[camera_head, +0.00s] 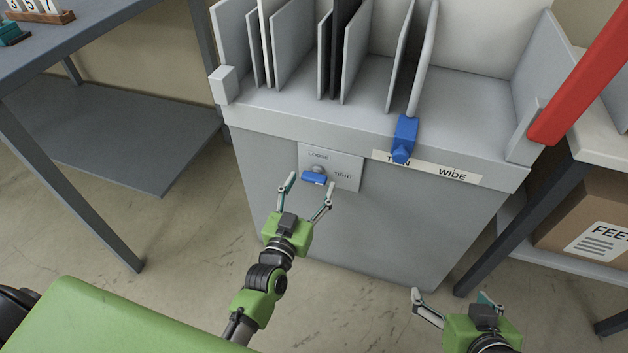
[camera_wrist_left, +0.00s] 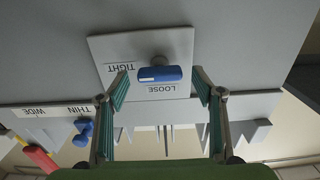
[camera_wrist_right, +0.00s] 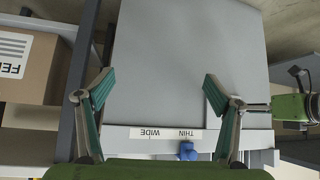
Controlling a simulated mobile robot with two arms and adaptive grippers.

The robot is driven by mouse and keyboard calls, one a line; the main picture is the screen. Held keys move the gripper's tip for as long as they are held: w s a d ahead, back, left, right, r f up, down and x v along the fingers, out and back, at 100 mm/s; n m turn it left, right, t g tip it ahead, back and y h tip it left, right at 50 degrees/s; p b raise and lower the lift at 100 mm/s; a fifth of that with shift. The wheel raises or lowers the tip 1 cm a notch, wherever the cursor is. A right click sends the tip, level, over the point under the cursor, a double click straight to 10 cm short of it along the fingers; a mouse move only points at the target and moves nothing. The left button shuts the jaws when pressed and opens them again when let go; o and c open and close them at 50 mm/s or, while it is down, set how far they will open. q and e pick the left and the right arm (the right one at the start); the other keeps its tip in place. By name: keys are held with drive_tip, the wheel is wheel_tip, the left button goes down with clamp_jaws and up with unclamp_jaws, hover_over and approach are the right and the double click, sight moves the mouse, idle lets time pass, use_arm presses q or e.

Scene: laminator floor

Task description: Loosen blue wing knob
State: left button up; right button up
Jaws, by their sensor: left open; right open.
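The blue wing knob (camera_head: 314,179) sits on a grey plate (camera_head: 345,170) marked LOOSE and TIGHT on the front of the grey machine. My left gripper (camera_head: 306,196) is open just in front of the knob, with its fingertips to either side and apart from it. In the left wrist view the knob (camera_wrist_left: 160,74) lies between and beyond the open fingers, its bar roughly level with the picture. My right gripper (camera_head: 458,297) is open and empty, low in front of the machine at the right. The knob does not clearly show in the right wrist view.
A blue slider (camera_head: 404,140) sits by the THIN/WIDE label (camera_head: 452,173) on the machine's upper edge. Upright dividers stand on top. A red bar (camera_head: 583,75) slants at the right. A grey table (camera_head: 100,40) is at the left, a cardboard box (camera_head: 585,215) at the right.

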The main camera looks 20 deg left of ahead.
sight(312, 182)
use_arm(q)
drive_tip(key=shift+w, duration=1.55)
use_arm(e)
drive_tip(key=shift+w+a+r+t+y, duration=0.15)
drive_tip(key=shift+w+a+r+t, duration=0.15)
drive_tip(key=shift+w+r+t, duration=0.35)
drive_tip(key=shift+w+a+r+t+y, duration=0.15)
drive_tip(key=shift+w+a+r+t, duration=0.2)
drive_tip(key=shift+w+r, duration=0.4)
use_arm(q)
drive_tip(key=c, duration=1.1)
use_arm(e)
drive_tip(key=shift+d, duration=0.1)
drive_tip(key=shift+f, duration=0.1)
